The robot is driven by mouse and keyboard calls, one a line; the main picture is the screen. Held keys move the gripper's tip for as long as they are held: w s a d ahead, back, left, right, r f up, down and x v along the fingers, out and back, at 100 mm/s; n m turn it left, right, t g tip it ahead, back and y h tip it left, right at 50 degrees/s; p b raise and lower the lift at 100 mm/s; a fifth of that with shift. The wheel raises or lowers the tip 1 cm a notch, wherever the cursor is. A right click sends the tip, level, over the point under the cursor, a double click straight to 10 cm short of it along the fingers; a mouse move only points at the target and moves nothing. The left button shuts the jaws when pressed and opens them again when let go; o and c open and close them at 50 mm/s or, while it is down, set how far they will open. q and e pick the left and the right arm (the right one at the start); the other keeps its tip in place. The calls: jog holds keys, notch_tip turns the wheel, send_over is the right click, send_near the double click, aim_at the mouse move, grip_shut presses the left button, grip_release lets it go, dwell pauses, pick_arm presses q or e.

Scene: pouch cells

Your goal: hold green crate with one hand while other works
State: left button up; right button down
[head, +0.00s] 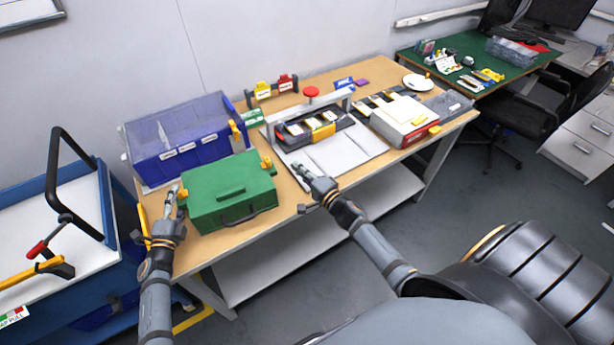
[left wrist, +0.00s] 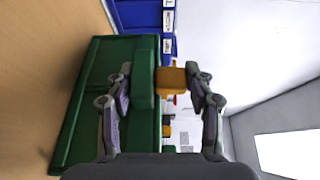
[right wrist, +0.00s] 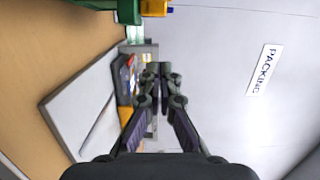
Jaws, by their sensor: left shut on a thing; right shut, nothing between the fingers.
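The green crate (head: 232,185) stands on the near left part of the wooden bench, with its green top closed and yellow latches at its ends. My left gripper (head: 175,194) is at its left end. In the left wrist view my left gripper (left wrist: 163,88) is shut on the green crate (left wrist: 143,85), its fingers either side of the edge and a yellow latch (left wrist: 172,80). My right gripper (head: 302,172) is above the pale mat, right of the crate and apart from it. In the right wrist view its fingertips (right wrist: 155,72) are together and empty.
A blue bin (head: 178,152) with a clear lid stands behind the crate. A fixture with a red knob (head: 311,92) stands behind the pale mat (head: 345,157). A white and red device (head: 400,118) is to the right. A blue cart (head: 95,270) stands left of the bench.

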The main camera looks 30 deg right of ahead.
jog(key=v, duration=0.4)
jog(key=shift+s, duration=0.3)
pick_arm(q)
jog(key=o, duration=1.7)
jog(key=shift+c, duration=0.2)
jog(key=shift+s+a, duration=0.1)
jog(key=v, duration=1.2)
